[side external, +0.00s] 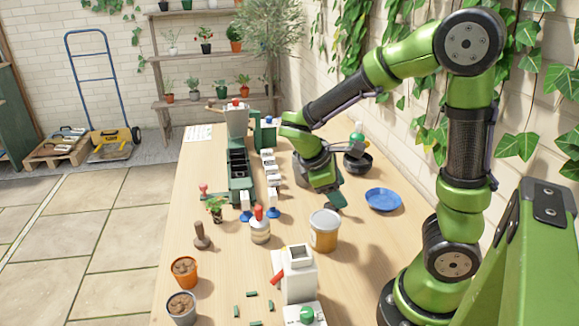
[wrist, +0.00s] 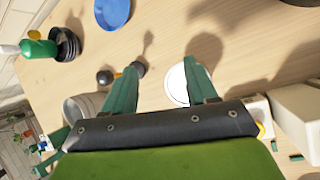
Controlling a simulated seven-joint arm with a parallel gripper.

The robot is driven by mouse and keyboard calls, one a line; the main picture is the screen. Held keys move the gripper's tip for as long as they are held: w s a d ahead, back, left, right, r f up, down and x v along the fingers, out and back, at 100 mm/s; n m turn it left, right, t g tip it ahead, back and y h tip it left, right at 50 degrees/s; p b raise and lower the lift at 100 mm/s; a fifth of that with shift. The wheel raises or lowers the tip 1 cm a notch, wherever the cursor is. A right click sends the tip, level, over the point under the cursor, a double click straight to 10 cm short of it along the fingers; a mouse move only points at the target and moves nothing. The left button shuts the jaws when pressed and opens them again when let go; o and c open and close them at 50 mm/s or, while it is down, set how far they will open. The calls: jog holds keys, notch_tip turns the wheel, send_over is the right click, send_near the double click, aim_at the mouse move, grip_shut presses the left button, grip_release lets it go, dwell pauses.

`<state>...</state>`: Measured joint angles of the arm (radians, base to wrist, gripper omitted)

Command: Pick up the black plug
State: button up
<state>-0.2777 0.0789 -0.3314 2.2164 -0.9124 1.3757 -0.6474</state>
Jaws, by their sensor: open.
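My gripper (wrist: 162,70) is open, its two green fingers pointing down over the table. In the side external view my gripper (side external: 336,200) hangs left of the blue dish. A small dark round piece (wrist: 105,76), possibly the black plug, lies just left of the left finger in the wrist view. I cannot tell which is the plug. I cannot make out a plug in the side external view, where my gripper may hide it. Nothing is held between the fingers.
A blue dish (side external: 383,199) lies right of my gripper. A white machine (side external: 298,275) is nearer, and a dark green fixture (side external: 239,165) is left.

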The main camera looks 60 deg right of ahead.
jog(key=w+d+r+n+g+h, duration=0.2)
jog(key=w+d+n+g+h, duration=0.1)
jog(key=w+d+n+h, duration=0.65)
jog(key=shift+m+h, duration=0.45)
jog(key=shift+h, duration=0.5)
jog(key=shift+s+d+f, duration=0.25)
jog(key=shift+s+f, duration=0.4)
jog(key=shift+f, duration=0.4)
jog(key=shift+s+d+f, duration=0.25)
jog(key=shift+s+f, duration=0.4)
jog(key=shift+f, duration=0.45)
jog(key=shift+s+d+f, duration=0.25)
jog(key=shift+s+f, duration=0.4)
jog(key=shift+f, duration=0.4)
jog(key=shift+c, duration=0.3)
grip_shut()
